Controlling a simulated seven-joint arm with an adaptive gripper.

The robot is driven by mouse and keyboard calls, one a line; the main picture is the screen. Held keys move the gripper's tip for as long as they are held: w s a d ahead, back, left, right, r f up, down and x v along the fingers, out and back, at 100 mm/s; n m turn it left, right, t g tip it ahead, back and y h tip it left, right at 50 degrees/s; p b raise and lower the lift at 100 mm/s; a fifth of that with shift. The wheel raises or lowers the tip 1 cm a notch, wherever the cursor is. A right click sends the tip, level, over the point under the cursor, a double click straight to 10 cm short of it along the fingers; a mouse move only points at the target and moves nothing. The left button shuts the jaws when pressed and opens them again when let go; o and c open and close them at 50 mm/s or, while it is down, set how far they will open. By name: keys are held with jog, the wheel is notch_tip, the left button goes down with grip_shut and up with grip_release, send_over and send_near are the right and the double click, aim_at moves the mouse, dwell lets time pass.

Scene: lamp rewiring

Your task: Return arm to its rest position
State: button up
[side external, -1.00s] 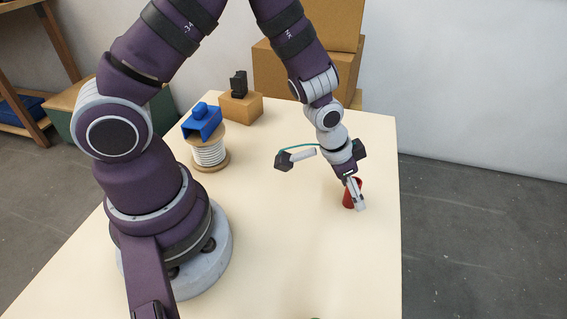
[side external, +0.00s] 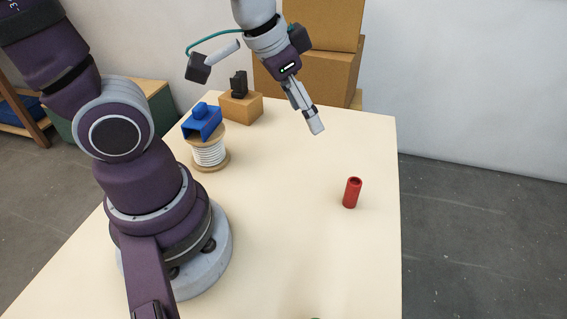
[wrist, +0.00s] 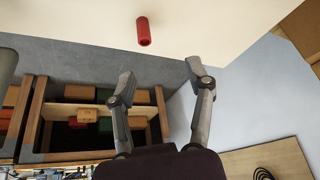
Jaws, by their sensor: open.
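My gripper (side external: 316,127) is raised above the far part of the table, open and empty. In the wrist view its two fingers (wrist: 160,75) are spread apart with nothing between them.
A white cable spool (side external: 209,153) with a blue part (side external: 202,122) on top stands left of centre. Behind it a black part (side external: 239,84) rests on a small cardboard-coloured block (side external: 241,108). Large boxes (side external: 325,75) stand at the back. The table (side external: 290,235) is clear in the middle.

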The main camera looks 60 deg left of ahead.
jog(key=shift+n+t, duration=0.3)
jog(key=shift+n, duration=0.5)
jog(key=s+r, duration=0.1)
jog(key=s+a+r, duration=0.1)
jog(key=s, duration=0.2)
jog(key=shift+s+a+r, duration=0.25)
jog(key=shift+s+r, duration=0.1)
jog(key=shift+r, duration=0.05)
